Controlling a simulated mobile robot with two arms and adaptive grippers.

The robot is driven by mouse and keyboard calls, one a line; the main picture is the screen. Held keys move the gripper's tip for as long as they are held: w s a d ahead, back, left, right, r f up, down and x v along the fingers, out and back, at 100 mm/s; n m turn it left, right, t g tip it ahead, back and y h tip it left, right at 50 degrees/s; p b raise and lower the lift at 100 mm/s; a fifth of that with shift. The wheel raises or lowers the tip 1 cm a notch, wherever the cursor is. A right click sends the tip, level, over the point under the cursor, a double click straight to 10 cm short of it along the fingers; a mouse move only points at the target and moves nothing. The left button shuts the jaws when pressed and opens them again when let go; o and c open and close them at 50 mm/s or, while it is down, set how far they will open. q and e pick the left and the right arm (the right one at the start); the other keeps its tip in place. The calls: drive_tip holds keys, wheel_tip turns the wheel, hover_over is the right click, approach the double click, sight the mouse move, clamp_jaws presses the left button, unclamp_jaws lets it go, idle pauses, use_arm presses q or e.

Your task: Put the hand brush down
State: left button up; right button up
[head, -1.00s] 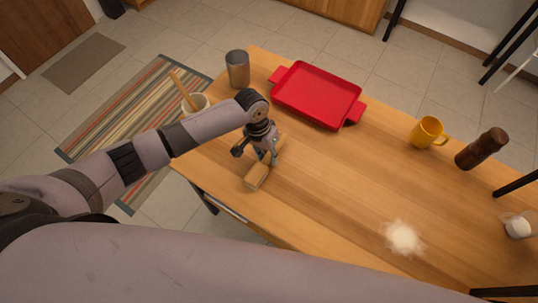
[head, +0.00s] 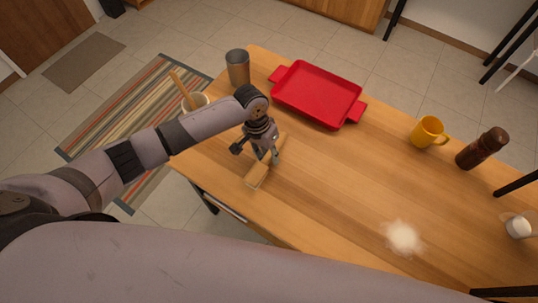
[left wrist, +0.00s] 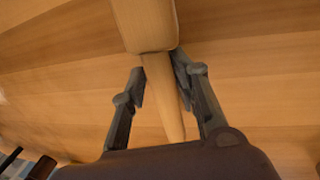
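The wooden hand brush (head: 256,178) is at the near left edge of the table (head: 330,185), its handle pointing up and right in the head view. It appears to lie on the tabletop; its bristles are hidden. My left gripper (head: 266,155) is over the handle, pointing down. In the left wrist view the brush handle (left wrist: 163,95) runs between the fingers of my left gripper (left wrist: 158,82). A gap shows between the left finger and the handle, and the right finger is close beside it. The gripper looks open. My right gripper is not in view.
A red tray (head: 318,94) lies behind the brush. A metal cup (head: 238,68) stands at the back left corner. A yellow mug (head: 428,132), a brown grinder (head: 482,148) and a white powder pile (head: 403,237) are to the right. The table's middle is clear.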

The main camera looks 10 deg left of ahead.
use_arm(q)
drive_tip(key=v, duration=1.1)
drive_tip(key=shift+a+b, duration=0.15)
drive_tip(key=shift+b, duration=0.25)
